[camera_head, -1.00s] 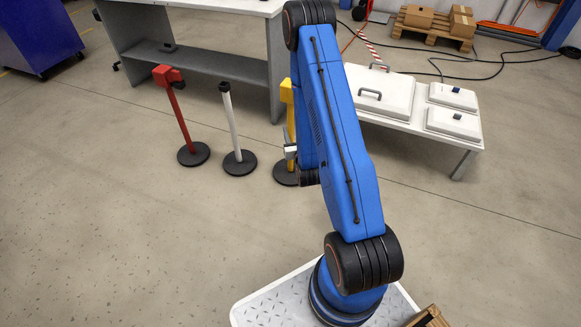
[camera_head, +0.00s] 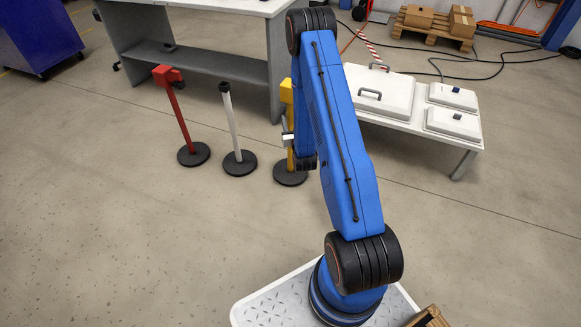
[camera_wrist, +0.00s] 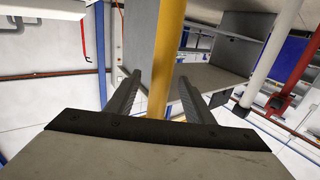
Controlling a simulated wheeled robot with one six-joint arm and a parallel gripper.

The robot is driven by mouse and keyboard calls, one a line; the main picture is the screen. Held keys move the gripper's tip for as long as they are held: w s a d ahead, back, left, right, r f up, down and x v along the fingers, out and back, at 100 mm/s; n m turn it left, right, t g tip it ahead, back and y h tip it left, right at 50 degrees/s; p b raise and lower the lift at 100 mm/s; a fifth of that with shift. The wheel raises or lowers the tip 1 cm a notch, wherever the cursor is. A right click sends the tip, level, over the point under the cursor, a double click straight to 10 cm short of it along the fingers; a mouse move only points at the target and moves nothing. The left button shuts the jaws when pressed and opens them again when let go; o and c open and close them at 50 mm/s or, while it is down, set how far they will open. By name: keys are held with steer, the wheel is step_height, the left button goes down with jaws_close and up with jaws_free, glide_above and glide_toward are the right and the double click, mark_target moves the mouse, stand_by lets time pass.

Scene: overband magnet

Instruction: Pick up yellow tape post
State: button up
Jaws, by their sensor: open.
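The yellow tape post (camera_head: 287,98) stands upright on a round black base (camera_head: 290,178), partly hidden behind my blue arm in the head view. In the wrist view the yellow post (camera_wrist: 170,40) runs down between the two dark fingers of my gripper (camera_wrist: 160,79). The fingers are open, one on each side of the post, and gaps show between them and it. In the head view my gripper (camera_head: 287,138) is at about the post's middle height, mostly hidden by my arm.
A white post (camera_head: 232,122) and a red post (camera_head: 178,115) stand to the left of the yellow one. A grey workbench (camera_head: 200,66) is behind them. A low white table (camera_head: 465,152) with lidded boxes is to the right. The floor in front is clear.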

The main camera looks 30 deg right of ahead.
steer(key=shift+x, duration=3.25)
steer(key=shift+f, duration=0.15)
jaws_close()
